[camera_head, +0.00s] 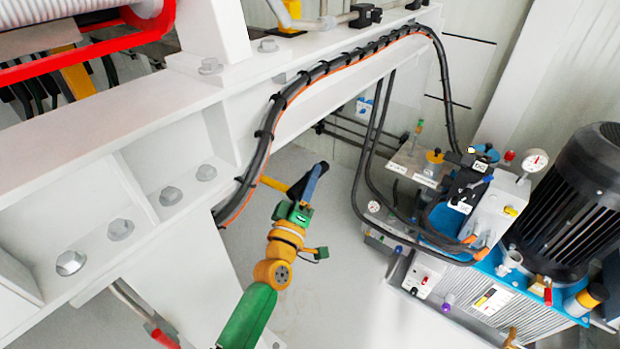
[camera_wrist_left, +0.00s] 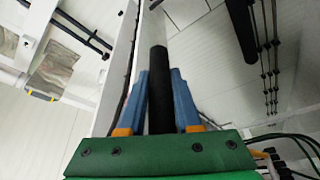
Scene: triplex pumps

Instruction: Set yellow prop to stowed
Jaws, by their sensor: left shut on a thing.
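The yellow prop (camera_head: 272,183) shows as a short yellow bar coming out from behind the black hoses at the lower edge of the white beam. Its other end is hidden there. A black grip (camera_head: 297,188) is at its near end. My left gripper (camera_head: 314,178) reaches up from below and is shut on this black grip. In the left wrist view the black grip (camera_wrist_left: 159,85) stands between the two blue fingers (camera_wrist_left: 160,100), with its end reaching past the fingertips. My right gripper is not in view.
The white beam (camera_head: 110,180) with large bolts runs along the left, with black hoses and an orange cable (camera_head: 300,88) on its side. A blue and grey pump unit (camera_head: 480,270) with a black motor (camera_head: 575,205) stands at the right. Open floor (camera_head: 330,270) lies between.

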